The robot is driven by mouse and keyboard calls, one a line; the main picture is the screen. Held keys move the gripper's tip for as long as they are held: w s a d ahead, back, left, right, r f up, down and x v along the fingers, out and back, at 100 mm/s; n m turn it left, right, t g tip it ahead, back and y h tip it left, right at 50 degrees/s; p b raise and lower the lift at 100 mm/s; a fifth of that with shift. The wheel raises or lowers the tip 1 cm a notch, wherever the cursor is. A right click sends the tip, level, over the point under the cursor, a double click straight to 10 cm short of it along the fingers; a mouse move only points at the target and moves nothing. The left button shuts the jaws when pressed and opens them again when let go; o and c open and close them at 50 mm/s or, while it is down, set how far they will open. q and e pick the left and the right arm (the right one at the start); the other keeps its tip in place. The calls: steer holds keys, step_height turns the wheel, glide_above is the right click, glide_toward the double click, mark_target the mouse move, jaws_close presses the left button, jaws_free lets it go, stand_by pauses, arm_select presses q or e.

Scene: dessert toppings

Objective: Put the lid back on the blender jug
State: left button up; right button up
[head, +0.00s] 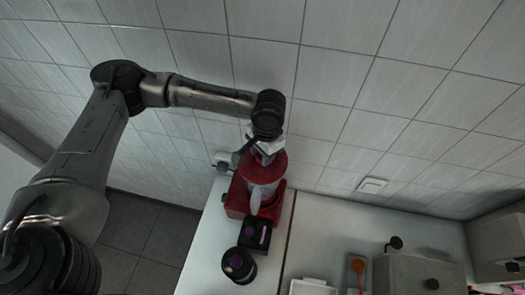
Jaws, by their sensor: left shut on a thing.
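The blender stands at the back left of the white worktop, against the tiled wall, with a red base (236,199) and a pale see-through jug (257,193). A round red lid (268,167) is right over the jug's top. My left gripper (264,152) reaches down from above and is shut on the lid, its fingertips partly hidden at the lid's top. From this angle I cannot tell whether the lid touches the jug's rim or hovers just above it. My right gripper is not in view.
A dark square container (250,245) and a dark round jar (236,267), both with purple inside, stand in front of the blender. A white tray (312,287), a wooden spoon (358,266) and a grey box (410,275) are to the right. The worktop's left edge is close to the blender.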

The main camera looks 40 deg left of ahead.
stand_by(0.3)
arm_select(q)
steer(key=o, duration=1.5)
steer(key=shift+r, duration=0.15)
steer(key=shift+r+p, duration=1)
steer(key=shift+p, duration=0.55)
steer(key=shift+r+p, duration=1.35)
steer(key=shift+p, duration=0.4)
steer(key=shift+r, duration=1)
steer(key=shift+c, duration=0.2)
